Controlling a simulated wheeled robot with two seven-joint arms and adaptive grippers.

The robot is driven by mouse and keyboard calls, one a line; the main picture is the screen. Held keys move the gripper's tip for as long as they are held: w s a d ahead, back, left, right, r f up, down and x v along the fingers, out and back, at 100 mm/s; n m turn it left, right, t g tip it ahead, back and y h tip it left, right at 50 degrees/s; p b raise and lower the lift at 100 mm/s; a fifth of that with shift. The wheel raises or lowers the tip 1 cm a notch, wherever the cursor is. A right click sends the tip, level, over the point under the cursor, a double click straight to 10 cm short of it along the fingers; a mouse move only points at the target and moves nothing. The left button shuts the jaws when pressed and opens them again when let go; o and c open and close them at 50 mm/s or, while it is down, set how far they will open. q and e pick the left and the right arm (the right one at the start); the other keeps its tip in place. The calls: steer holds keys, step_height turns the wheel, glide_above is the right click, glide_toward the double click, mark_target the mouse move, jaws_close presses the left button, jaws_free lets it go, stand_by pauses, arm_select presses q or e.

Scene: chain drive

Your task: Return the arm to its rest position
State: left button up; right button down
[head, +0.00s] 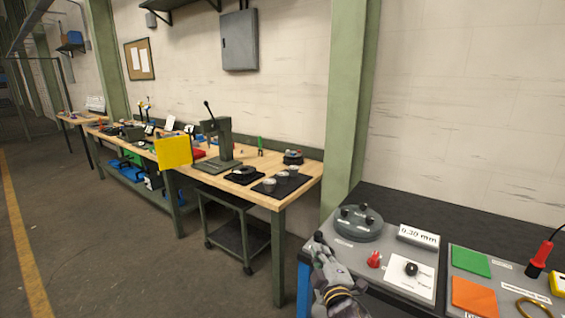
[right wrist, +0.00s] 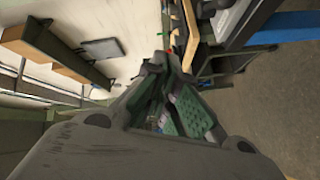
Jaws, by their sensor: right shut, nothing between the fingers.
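My right gripper (head: 322,245) shows at the bottom centre of the head view, at the left edge of a grey-topped bench. Its fingers are closed together and hold nothing. In the right wrist view the gripper (right wrist: 168,62) points out into the room, with the fingertips together and no object between them. My left gripper is not in the head view.
The grey bench carries a round dark fixture (head: 358,222), a 0.30 mm display (head: 419,236), a red knob (head: 374,259), a green pad (head: 470,261) and an orange pad (head: 473,296). A wooden workbench (head: 290,196) stands behind at left. Open floor lies left.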

steer(key=s+d+f+m+g+h, duration=0.1)
steer(key=s+d+f+m+g, duration=0.4)
steer(key=s+f, duration=0.4)
steer(key=s+d+f+m+g+h, duration=0.1)
steer(key=s+d+f+m+g, duration=0.4)
steer(key=s+f, duration=0.35)
steer(key=s+d+f+m+g, duration=0.2)
steer(key=s+f+g, duration=0.25)
steer(key=s, duration=0.55)
step_height(320, 180, down, 32)
steer(key=s+d, duration=0.2)
steer(key=s+d+f+g, duration=0.1)
steer(key=s+d+f, duration=0.3)
steer(key=s+f, duration=0.5)
steer(key=s+d+f+p, duration=0.1)
steer(key=s+d+f, duration=0.3)
steer(key=s+f, duration=0.6)
steer(key=shift+s+f+g, duration=0.3)
steer(key=shift+s+g, duration=0.05)
steer(key=shift+s, duration=0.4)
